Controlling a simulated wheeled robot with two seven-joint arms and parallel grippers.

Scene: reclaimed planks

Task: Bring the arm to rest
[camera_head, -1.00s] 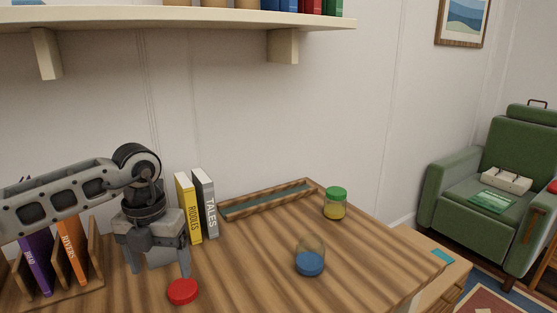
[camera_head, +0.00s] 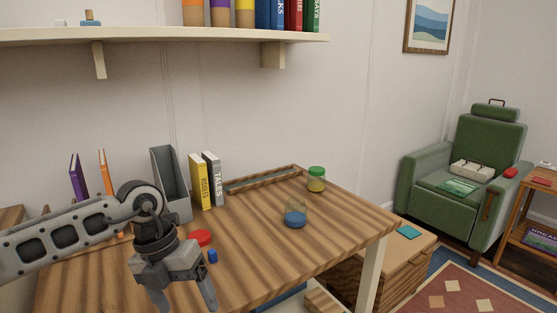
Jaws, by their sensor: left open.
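My left arm comes in from the left, and its gripper (camera_head: 188,308) points down over the front part of the wooden table (camera_head: 260,250). Its fingers are apart, with nothing seen between them. A red lid (camera_head: 201,237) lies on the table just beyond the gripper, with a small blue block (camera_head: 212,256) beside it. The gripper's fingertips are near the bottom edge of the view. My right gripper does not show.
A blue-bottomed jar (camera_head: 296,214) and a green-lidded jar (camera_head: 316,180) stand on the table. Yellow and grey books (camera_head: 201,183) stand by a grey holder (camera_head: 171,184). A wall shelf (camera_head: 160,36) hangs above. A green armchair (camera_head: 465,165) stands at right.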

